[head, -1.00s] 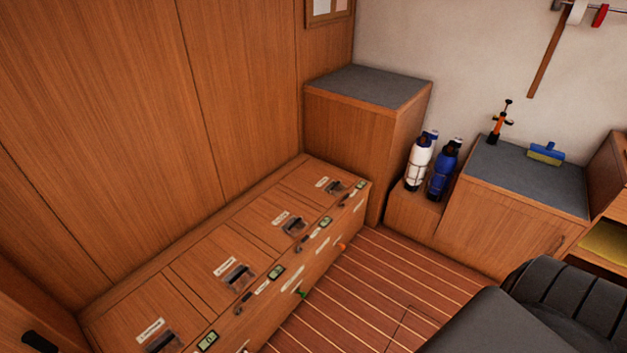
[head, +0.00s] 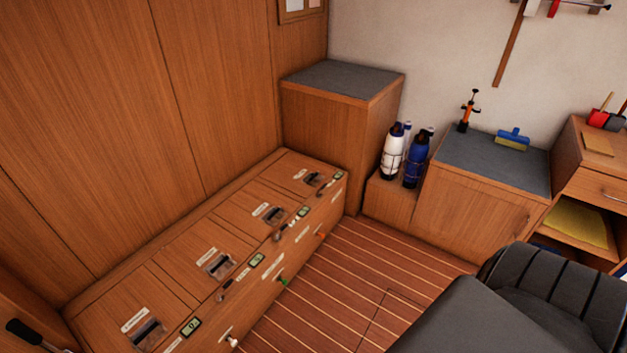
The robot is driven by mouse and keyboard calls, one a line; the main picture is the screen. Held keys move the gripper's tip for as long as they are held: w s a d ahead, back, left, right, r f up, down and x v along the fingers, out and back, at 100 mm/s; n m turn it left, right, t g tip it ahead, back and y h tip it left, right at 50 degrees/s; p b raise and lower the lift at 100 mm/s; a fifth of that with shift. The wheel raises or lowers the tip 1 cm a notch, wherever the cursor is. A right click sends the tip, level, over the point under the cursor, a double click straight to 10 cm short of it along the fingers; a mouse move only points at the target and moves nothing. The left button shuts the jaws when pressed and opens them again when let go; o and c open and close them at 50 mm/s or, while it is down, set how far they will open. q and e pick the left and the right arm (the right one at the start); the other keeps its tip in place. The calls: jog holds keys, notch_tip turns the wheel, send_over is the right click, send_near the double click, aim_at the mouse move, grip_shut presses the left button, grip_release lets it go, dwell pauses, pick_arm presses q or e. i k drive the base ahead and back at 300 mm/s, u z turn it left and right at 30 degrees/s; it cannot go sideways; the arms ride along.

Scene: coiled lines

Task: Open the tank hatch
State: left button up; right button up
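A long low wooden bench (head: 285,250) runs along the left wall. Its top has several hatches with white labels and dark recessed latches. The nearest hatch (head: 112,306) is at the lower left, and the farthest hatch (head: 300,171) is by the tall cabinet. All the hatches I see lie flat and shut. Labels are too small to read, so I cannot tell which is the tank hatch. Small green displays sit along the front edge, with coloured valve handles on the front face. Neither of my grippers is in view.
A tall grey-topped cabinet (head: 345,135) stands at the bench's far end. White (head: 393,155) and blue (head: 416,162) bottles stand beside a lower cabinet (head: 485,212). A black padded seat (head: 480,318) fills the lower right. The striped floor (head: 345,290) between bench and seat is clear.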

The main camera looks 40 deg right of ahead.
aim_at(300, 175)
jog(key=u, duration=0.2)
jog(key=k, duration=0.2)
jog(key=z, duration=1.4)
jog(key=i, duration=0.8)
jog(key=z, duration=1.1)
jog(key=i, duration=1.05)
jog(key=u, duration=0.55)
jog(key=i, duration=1.15)
jog(key=u, duration=0.75)
